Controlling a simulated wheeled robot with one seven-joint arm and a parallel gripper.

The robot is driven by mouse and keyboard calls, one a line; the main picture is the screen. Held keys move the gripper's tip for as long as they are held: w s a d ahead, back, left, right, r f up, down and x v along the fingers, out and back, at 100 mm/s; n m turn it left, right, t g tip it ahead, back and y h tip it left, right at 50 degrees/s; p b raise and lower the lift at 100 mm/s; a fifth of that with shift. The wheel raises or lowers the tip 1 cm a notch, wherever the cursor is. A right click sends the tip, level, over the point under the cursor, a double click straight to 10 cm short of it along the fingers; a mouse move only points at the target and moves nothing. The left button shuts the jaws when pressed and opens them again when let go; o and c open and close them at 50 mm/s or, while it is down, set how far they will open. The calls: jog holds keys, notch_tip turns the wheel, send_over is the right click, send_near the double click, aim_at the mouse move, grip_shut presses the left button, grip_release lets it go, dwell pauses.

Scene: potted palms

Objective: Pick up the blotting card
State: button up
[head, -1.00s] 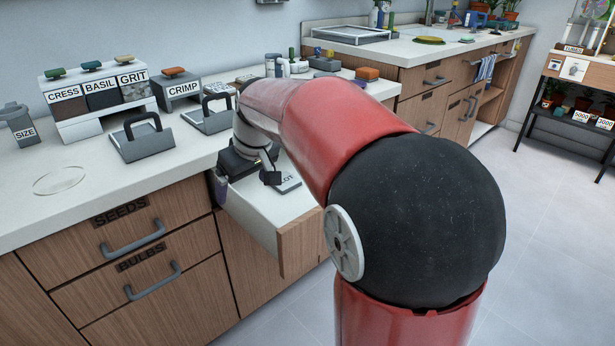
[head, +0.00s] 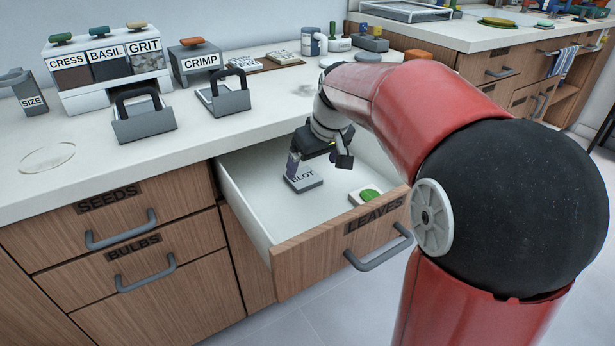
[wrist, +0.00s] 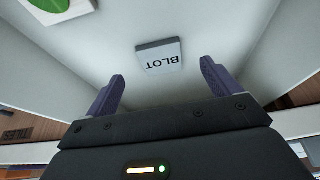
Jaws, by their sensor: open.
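The blotting card (head: 303,181) is a small pale slab with a grey edge, marked BLOT. It lies on the white floor of the open LEAVES drawer (head: 340,233). In the wrist view the card (wrist: 159,57) shows upside down, beyond the fingertips and roughly centred between them. My gripper (head: 293,165) is over the drawer, close by the card in the head view. In the wrist view its two purple fingers (wrist: 162,72) are spread wide with nothing between them. Part of my gripper is hidden behind my wrist in the head view.
A card with a green leaf shape (head: 369,194) lies near the drawer's front right; it also shows in the wrist view (wrist: 60,8). The drawer's side walls stand close around. The counter (head: 190,130) above holds bins, a CRIMP box (head: 199,62) and grey handled holders (head: 143,118).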

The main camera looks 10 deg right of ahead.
aim_at(307, 181)
jog(key=x, duration=0.6)
jog(key=c, duration=1.1)
jog(key=shift+o, duration=0.2)
jog(key=shift+r, duration=0.1)
